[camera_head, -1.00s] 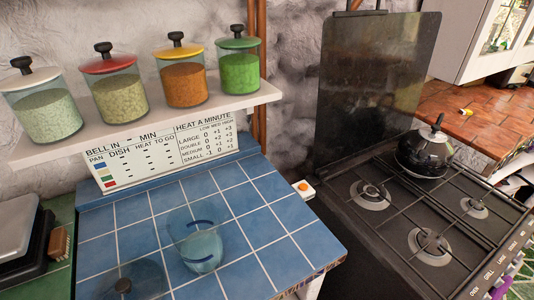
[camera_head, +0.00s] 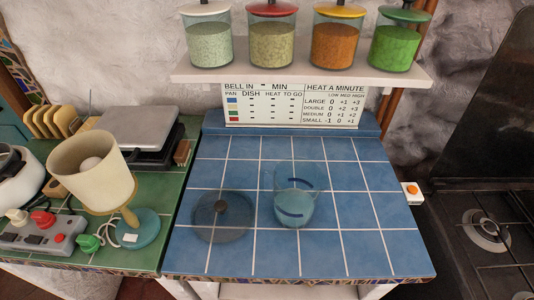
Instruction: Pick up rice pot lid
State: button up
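A round see-through lid (camera_head: 208,228) with a dark knob lies on the blue tiled counter, left of centre. Just right of it stands a clear glass vessel (camera_head: 304,210) with blue bands and a pale blue tint low down. On the shelf stand jars with white (camera_head: 204,9), red (camera_head: 272,9), yellow (camera_head: 339,12) and green (camera_head: 403,14) lids. No label tells which lid belongs to a rice pot. My gripper is not in view.
The blue counter (camera_head: 350,245) is bare on its right side and at the back. A white shelf (camera_head: 300,78) hangs over its rear edge. A lamp (camera_head: 93,172) and a socket strip (camera_head: 40,232) crowd the green counter at left. A dark stove (camera_head: 480,235) stands at right.

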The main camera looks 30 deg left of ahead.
aim_at(222, 215)
jog(key=u, duration=2.35)
jog(key=k+j+z, duration=0.25)
jog(key=k+j, duration=0.15)
jog(key=k, duration=0.05)
